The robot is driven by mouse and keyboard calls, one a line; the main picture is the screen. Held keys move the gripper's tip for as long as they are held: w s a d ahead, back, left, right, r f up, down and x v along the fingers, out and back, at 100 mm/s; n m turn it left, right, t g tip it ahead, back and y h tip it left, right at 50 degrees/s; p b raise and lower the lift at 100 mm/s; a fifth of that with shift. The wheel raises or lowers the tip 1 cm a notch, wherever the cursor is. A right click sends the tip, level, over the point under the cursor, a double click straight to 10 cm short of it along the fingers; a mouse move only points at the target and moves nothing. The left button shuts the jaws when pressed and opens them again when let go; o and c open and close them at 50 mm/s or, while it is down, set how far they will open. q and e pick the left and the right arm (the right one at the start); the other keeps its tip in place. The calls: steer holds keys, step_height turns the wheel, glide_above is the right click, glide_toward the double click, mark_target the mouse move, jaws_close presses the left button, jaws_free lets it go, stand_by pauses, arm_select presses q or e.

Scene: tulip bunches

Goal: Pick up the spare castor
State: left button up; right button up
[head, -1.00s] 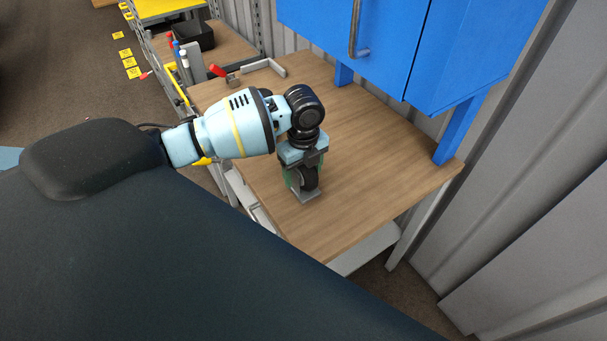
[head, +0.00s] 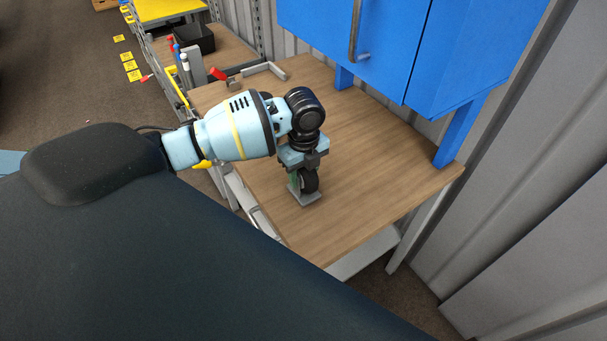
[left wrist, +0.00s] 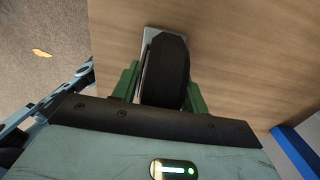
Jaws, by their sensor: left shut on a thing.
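The spare castor (head: 309,181) has a black wheel and a grey metal plate, and it is at the near left part of the wooden worktop. In the left wrist view its black wheel (left wrist: 166,72) fills the space between two green fingers, with the grey plate edge beyond it. My left gripper (head: 300,181) points down and is shut on the castor. It also shows in the left wrist view (left wrist: 165,88). Whether the plate touches the worktop is hard to tell. My right gripper is not in view.
The wooden worktop (head: 375,155) is clear to the right of the castor. A blue cabinet (head: 385,40) on blue legs stands over its back edge. A red-handled clamp (head: 222,75) lies at the far left corner. A black bin (head: 195,38) stands beyond.

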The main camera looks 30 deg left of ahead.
arm_select(q)
steer(key=shift+w+r, duration=0.1)
steer(key=shift+r, duration=0.45)
step_height(320, 180, up, 3)
steer(key=shift+f, duration=0.2)
steer(key=s+a+r, duration=0.1)
steer(key=s+a, duration=0.7)
steer(key=s, duration=0.5)
steer(key=shift+s+a, duration=0.3)
